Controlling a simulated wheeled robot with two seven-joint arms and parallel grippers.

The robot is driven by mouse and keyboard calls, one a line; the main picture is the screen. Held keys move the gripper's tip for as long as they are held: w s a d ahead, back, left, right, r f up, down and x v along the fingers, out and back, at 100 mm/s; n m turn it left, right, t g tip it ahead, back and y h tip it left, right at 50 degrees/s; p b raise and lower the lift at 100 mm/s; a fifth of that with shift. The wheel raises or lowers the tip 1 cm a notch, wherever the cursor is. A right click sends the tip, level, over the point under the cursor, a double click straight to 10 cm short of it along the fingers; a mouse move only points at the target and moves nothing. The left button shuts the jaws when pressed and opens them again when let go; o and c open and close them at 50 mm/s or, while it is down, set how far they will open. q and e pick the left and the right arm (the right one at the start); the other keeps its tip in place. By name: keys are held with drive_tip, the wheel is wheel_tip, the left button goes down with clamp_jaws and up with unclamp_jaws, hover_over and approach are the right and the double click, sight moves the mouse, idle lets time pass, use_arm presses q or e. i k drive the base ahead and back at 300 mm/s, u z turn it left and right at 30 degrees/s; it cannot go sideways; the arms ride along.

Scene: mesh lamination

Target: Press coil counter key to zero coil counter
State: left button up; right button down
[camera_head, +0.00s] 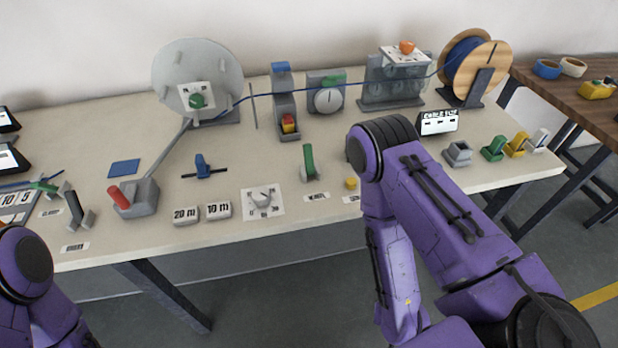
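A small display (437,122) with a white face and dark lettering stands at the right of the bench; its text is too small to read surely. A small yellow key (351,183) sits on the bench front, just left of my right arm. A white label (351,199) lies in front of it, partly covered by that arm. I cannot tell whether this is the coil counter key. My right arm crosses the bench's right part and hides what lies behind it; its gripper is not visible. My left arm shows at the lower left, without its gripper.
White 20 m (186,215) and 10 m (218,211) blocks, a dial plate (262,202) and a green-handled lever (308,163) line the bench front. A red-handled lever (120,198) stands left. A cable reel (476,68) stands at the back right.

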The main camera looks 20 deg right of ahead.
sight(350, 183)
drive_tip(key=k, duration=0.2)
drive_tip(key=z, duration=0.95)
